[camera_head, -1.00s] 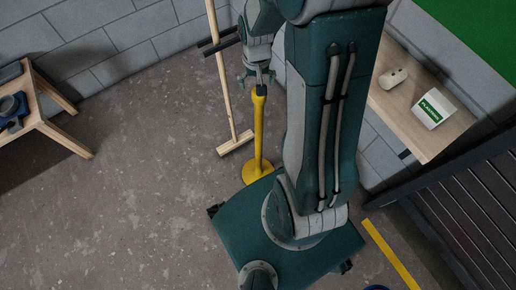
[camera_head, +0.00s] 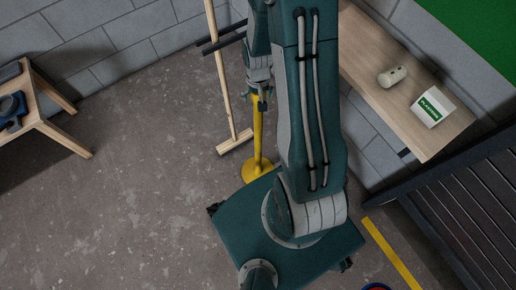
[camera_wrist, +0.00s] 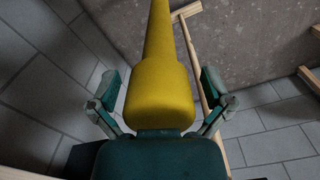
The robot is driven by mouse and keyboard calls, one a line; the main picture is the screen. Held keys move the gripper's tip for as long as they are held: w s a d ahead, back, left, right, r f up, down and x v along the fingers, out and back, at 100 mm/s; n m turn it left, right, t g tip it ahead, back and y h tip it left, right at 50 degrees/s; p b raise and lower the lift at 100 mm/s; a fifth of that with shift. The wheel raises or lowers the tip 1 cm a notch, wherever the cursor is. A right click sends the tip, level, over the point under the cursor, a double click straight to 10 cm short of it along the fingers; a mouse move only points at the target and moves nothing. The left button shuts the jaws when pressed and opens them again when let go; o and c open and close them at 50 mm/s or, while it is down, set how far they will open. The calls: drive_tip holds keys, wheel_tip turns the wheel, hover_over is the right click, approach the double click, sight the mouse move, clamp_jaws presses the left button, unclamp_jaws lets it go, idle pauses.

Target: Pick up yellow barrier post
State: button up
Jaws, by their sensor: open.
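The yellow barrier post (camera_head: 257,140) stands upright on the floor on its round yellow base (camera_head: 256,170), just beyond my body. My gripper (camera_head: 262,101) is at the top of the post, pointing down, and hides its upper end in the head view. In the wrist view the post (camera_wrist: 160,88) fills the middle, between the two spread fingers of my gripper (camera_wrist: 163,98). Gaps show between each finger and the post. The gripper is open and does not hold it.
A wooden shelf (camera_head: 383,50) at right bears a plaster box (camera_head: 433,106) and a pale roll (camera_head: 393,76). Floor between is clear.

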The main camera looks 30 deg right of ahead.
drive_tip(key=c, duration=1.3)
